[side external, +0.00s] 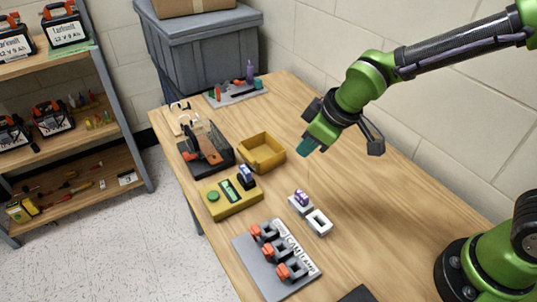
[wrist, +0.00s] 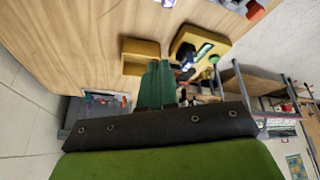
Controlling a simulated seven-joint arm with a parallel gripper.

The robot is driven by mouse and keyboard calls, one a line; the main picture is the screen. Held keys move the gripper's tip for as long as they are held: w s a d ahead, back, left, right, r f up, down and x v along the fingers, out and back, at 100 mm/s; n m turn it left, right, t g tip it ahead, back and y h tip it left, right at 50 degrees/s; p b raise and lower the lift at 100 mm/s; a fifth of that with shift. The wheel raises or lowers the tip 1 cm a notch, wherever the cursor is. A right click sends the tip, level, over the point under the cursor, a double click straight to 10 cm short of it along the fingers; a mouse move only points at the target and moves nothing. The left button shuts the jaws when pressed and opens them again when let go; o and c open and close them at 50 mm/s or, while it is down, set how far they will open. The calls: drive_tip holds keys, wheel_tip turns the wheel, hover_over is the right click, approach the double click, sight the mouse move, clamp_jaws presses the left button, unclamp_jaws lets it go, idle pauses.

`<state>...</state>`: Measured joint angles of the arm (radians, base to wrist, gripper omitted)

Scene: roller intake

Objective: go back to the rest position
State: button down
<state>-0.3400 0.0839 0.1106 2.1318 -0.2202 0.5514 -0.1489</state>
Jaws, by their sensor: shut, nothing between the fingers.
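My gripper (side external: 308,146) is shut and empty, raised above the wooden table (side external: 345,190) towards its right side. Its teal fingers sit together in the wrist view (wrist: 155,85), with nothing between them. In the side external view it hangs to the right of the yellow tray (side external: 262,153), apart from it. The yellow tray also shows beyond the fingers in the wrist view (wrist: 139,48).
A yellow device (side external: 231,199) with a green button, a dark clamp fixture (side external: 206,150), small white blocks (side external: 319,222) and a grey plate with orange clamps (side external: 277,262) stand on the table. A wall runs along the right. The table's right middle is clear.

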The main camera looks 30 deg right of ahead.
drive_tip(key=s+d+r+m+t, duration=0.2)
drive_tip(key=s+d+r+m, duration=0.7)
drive_tip(key=s+d, duration=0.4)
drive_tip(key=shift+s+d+r+m, duration=0.15)
drive_tip(key=shift+d+r+m, duration=0.15)
drive_tip(key=shift+d+m, duration=0.15)
